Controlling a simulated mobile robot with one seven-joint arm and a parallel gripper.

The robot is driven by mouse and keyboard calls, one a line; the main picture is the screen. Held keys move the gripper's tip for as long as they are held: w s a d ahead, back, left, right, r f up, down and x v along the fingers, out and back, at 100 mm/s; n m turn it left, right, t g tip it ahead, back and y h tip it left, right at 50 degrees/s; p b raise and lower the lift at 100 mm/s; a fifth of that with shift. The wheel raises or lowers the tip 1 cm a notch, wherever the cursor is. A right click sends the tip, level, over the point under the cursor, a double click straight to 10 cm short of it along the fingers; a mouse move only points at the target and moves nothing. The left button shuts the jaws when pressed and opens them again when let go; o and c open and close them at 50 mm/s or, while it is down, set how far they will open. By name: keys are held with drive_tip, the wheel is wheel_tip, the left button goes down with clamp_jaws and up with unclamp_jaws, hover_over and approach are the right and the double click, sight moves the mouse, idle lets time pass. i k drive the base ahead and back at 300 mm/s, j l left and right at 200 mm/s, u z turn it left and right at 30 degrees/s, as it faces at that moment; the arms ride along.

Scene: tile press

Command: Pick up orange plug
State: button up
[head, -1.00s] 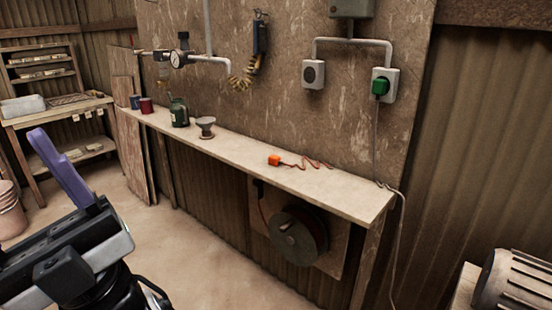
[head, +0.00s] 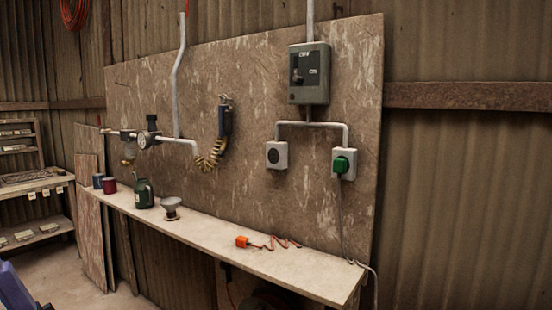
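The orange plug (head: 242,241) lies on the narrow wall shelf (head: 205,239), right of its middle. Its orange cord (head: 272,243) runs in a wavy line to the right along the shelf. My gripper shows only as a purple piece (head: 13,288) at the bottom left corner, well apart from the plug. The rest of the gripper is out of the picture, so its opening cannot be judged.
On the shelf left of the plug stand a grey funnel-like cup (head: 171,208), a dark green can (head: 143,193) and two small tins. A green plug (head: 341,164) sits in the right wall socket; the left socket (head: 277,155) is empty. The shelf around the orange plug is clear.

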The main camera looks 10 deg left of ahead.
sight(240, 243)
drive_tip(key=j+z, duration=0.15)
drive_tip(key=z, duration=0.4)
drive_tip(key=i+j+z, duration=0.1)
drive_tip(key=j+z, duration=0.15)
drive_tip(key=j, duration=0.25)
drive_tip(key=j+z, duration=0.3)
drive_tip(key=j, duration=0.2)
drive_tip(key=j+z, duration=0.15)
drive_tip(key=j, duration=0.9)
